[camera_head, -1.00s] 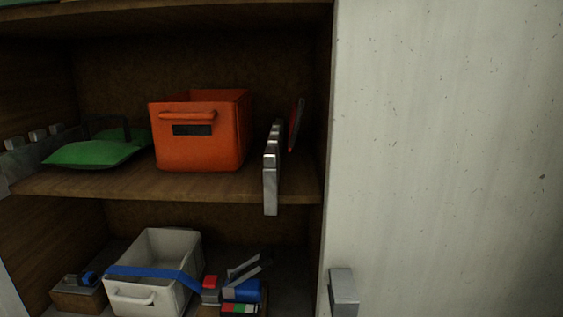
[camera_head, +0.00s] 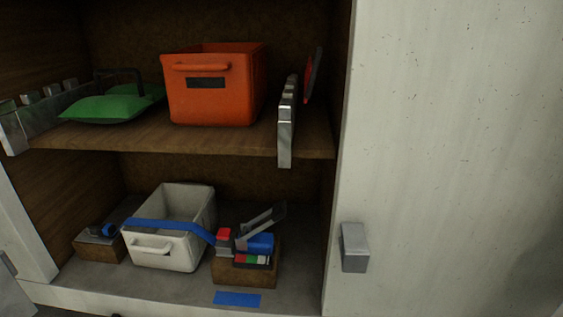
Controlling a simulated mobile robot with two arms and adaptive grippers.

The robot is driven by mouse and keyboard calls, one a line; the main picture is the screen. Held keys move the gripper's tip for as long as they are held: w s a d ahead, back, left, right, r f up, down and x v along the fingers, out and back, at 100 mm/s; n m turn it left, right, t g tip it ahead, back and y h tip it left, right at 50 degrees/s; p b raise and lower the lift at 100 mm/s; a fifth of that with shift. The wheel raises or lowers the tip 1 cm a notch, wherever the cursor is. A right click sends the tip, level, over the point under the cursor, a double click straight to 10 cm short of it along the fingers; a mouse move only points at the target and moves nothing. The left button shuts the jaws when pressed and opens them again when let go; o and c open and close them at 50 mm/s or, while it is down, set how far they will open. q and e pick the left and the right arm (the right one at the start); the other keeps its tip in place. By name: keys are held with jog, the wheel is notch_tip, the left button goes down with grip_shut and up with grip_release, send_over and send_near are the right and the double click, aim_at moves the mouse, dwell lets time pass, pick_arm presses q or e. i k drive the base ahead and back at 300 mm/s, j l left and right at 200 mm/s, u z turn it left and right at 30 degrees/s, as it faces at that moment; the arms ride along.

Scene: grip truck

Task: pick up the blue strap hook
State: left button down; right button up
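A blue strap (camera_head: 165,225) runs across the front of a white bin (camera_head: 170,250) on the lower shelf. A flat blue piece (camera_head: 237,299) shows at the shelf's front edge. Neither of my grippers is in view.
A pale door or panel (camera_head: 460,150) with a grey handle (camera_head: 354,247) fills the right side. The lower shelf has an open front.

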aim_at(104, 230)
jog(key=u, duration=1.3)
